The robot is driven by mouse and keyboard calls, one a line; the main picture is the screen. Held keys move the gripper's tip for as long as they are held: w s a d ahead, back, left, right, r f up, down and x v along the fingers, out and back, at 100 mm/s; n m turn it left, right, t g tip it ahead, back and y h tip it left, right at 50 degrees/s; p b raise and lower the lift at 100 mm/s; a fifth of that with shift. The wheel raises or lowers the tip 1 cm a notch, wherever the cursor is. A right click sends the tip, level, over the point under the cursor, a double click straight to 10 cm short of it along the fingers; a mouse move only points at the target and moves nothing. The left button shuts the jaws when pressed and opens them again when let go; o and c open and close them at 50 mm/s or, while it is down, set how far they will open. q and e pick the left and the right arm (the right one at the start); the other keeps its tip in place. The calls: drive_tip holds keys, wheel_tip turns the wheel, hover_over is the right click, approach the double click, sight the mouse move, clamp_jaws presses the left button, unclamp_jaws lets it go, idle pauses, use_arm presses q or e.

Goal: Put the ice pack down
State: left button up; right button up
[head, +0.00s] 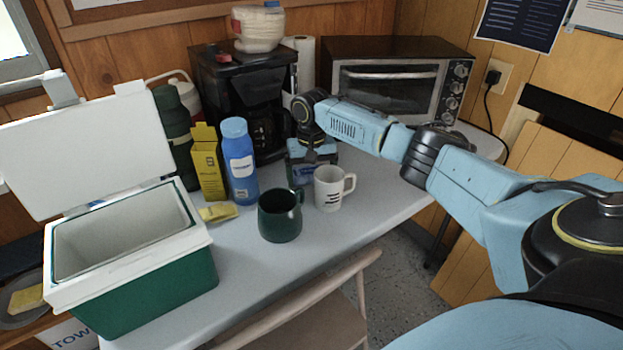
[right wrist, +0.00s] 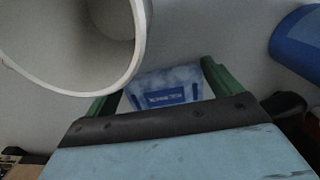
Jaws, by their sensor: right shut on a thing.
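My right gripper (head: 312,154) reaches over the table behind the mugs, its green fingers pointing down. It is shut on the ice pack (head: 304,172), a pale, cloudy blue block with a blue label. In the right wrist view the ice pack (right wrist: 165,92) sits between the two fingers (right wrist: 163,88). The ice pack is low, close to the table top; I cannot tell whether it touches it. My left gripper is not in view.
A white mug (head: 330,190) and a dark green mug (head: 279,218) stand in front of the ice pack. A blue bottle (head: 240,165) is at its left, the coffee maker (head: 225,75) and toaster oven (head: 385,85) behind. An open green cooler (head: 150,290) stands at the left.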

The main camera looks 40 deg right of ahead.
drive_tip(key=shift+f, duration=0.15)
drive_tip(key=shift+f, duration=0.1)
drive_tip(key=o, duration=0.9)
drive_tip(key=shift+c, duration=0.2)
